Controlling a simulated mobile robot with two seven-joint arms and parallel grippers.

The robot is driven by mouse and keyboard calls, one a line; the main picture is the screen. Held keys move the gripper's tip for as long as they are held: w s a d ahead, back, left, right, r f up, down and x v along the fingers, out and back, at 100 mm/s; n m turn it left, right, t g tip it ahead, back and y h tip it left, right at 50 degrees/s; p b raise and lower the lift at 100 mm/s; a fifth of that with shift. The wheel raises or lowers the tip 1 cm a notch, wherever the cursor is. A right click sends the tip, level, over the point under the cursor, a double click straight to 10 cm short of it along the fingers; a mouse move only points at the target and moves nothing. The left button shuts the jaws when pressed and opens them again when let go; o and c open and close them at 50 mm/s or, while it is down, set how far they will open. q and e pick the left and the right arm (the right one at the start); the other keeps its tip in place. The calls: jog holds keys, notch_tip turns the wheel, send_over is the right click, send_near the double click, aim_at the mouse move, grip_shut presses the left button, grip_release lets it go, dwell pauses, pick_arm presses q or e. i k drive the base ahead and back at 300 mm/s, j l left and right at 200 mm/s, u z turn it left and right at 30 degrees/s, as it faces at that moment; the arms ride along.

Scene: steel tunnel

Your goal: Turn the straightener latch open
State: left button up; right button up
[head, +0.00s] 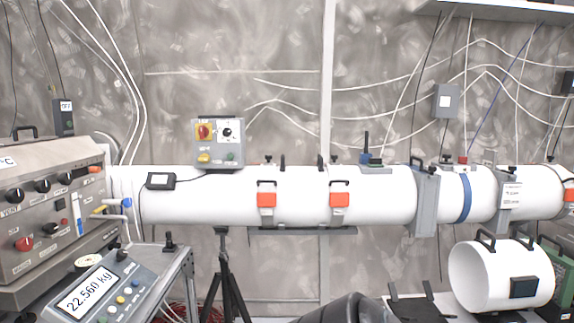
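A long white tube (300,192) runs across the view. Two orange latches (266,200) and (340,200) sit on its front, each with a dark handle above. A grey flange clamp (425,203) stands right of them, then a blue band (465,194) and a second grey flange (509,194) with a white label too small to read. Another orange part (569,195) is cut off at the right edge. I cannot tell which of these is the straightener latch, or whether any is open. Neither of my grippers is in view.
A control cabinet (45,205) and a console (105,285) reading 22.560 kg stand at the left. A switch box (218,143) is above the tube. A tripod (224,275) stands below. A loose white cylinder (490,275) with handles lies at the lower right. Cables cross the wall.

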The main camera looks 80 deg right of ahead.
aim_at(430, 170)
jog(key=z, duration=3.45)
jog(key=i+j+z, duration=0.1)
jog(key=i, duration=0.4)
jog(key=i+j, duration=0.2)
jog(key=i, duration=0.35)
jog(key=z, duration=0.05)
